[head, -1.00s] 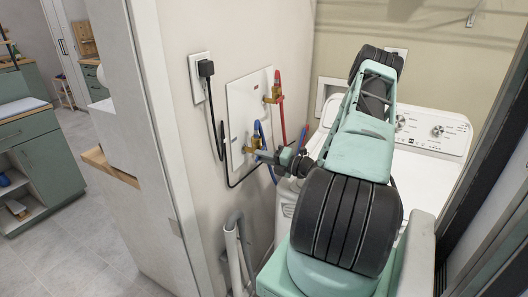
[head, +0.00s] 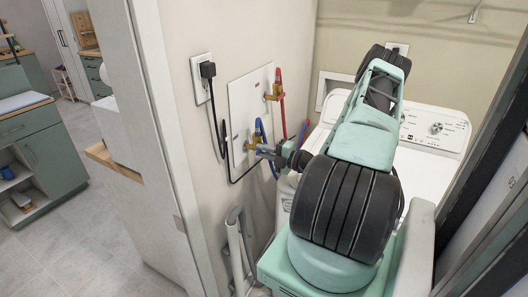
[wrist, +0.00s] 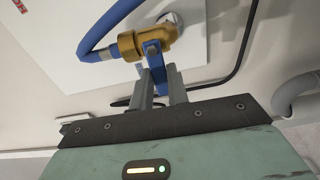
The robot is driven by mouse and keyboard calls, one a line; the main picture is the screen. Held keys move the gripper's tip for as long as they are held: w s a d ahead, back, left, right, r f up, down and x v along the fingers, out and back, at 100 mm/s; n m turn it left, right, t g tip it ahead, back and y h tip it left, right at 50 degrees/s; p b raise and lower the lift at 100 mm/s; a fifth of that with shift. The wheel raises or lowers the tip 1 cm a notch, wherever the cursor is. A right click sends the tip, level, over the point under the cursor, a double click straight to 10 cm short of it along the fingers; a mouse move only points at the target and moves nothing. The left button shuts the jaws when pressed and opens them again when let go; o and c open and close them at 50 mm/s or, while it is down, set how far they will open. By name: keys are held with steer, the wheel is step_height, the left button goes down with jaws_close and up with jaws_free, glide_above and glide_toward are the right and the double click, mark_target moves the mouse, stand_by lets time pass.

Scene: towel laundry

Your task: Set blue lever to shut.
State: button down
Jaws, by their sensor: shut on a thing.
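The blue lever (wrist: 153,48) sits on a brass valve (wrist: 143,43) with a blue hose (wrist: 110,27) attached. In the wrist view the lever runs from the valve down between my gripper's fingers (wrist: 161,84), which are shut on it. Part of the lever is hidden by the fingers. In the head view my gripper (head: 268,152) is at the lower brass valve (head: 253,141) on the wall box, and the lever there is too small to make out clearly.
The white wall plate (head: 239,104) also carries an upper valve with a red lever (head: 278,76) and red hose. A black plug and cord (head: 208,72) hang to its left. A white washer (head: 428,165) stands behind my arm. Grey pipes (head: 236,245) stand below.

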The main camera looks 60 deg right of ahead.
steer(key=c, duration=1.4)
jaws_free()
steer(key=shift+o, duration=0.2)
steer(key=s+d+b, duration=0.1)
steer(key=s+b, duration=0.4)
steer(key=s, duration=1.2)
steer(key=shift+s+d, duration=0.25)
